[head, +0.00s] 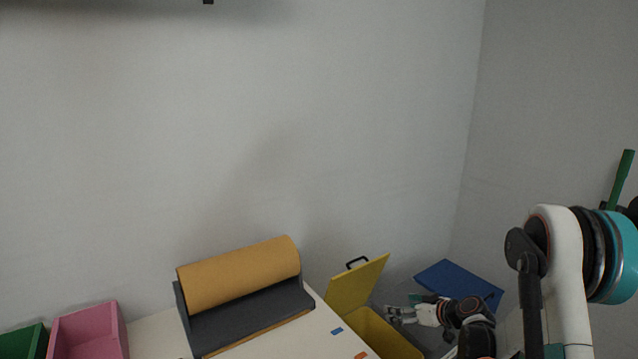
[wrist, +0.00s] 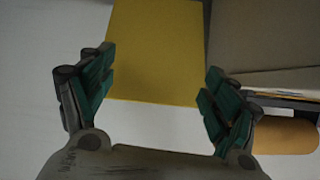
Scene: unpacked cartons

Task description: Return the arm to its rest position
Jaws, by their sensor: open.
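My gripper (head: 390,314) is at the lower right of the head view, by the opening of a yellow bin (head: 395,338) with its lid (head: 358,285) raised. I cannot tell its exact height over the bin. In the wrist view my gripper (wrist: 155,88) has its two green-padded fingers wide apart, with nothing between them. A flat yellow panel (wrist: 155,50) shows beyond the fingers there. My arm reaches in from the right side of the head view.
A brown paper roll (head: 240,275) on a dark holder stands on the white table (head: 150,335). Pink (head: 90,330) and green (head: 22,342) boxes sit at the left. A blue panel (head: 460,282) is right of the yellow bin. Walls close off the back and right.

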